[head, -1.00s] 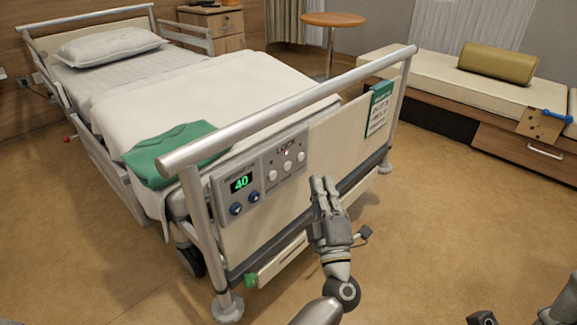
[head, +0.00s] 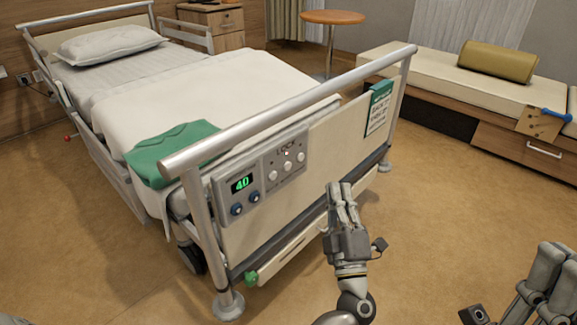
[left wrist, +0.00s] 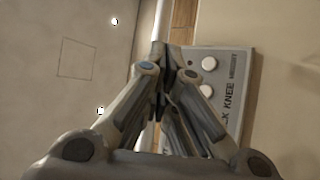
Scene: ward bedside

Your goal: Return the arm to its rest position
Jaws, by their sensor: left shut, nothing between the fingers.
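My left gripper (head: 341,193) is shut and empty in the head view, in front of the bed's footboard and below and right of its control panel. In the left wrist view my left gripper's fingers (left wrist: 165,75) meet in the middle, with the panel (left wrist: 243,75) beyond them on the right. The control panel (head: 243,205) has a green display reading 40, two blue knobs and a LOCK section (head: 287,165) with several round white buttons. Part of my right gripper (head: 548,270) shows at the lower right; its finger state is unclear.
The bed's metal foot rail (head: 290,110) runs across the middle, with a green cloth (head: 170,150) near its left end. A green card (head: 379,108) hangs on the footboard. A bench with an olive bolster (head: 497,60) stands at the right. The floor between is clear.

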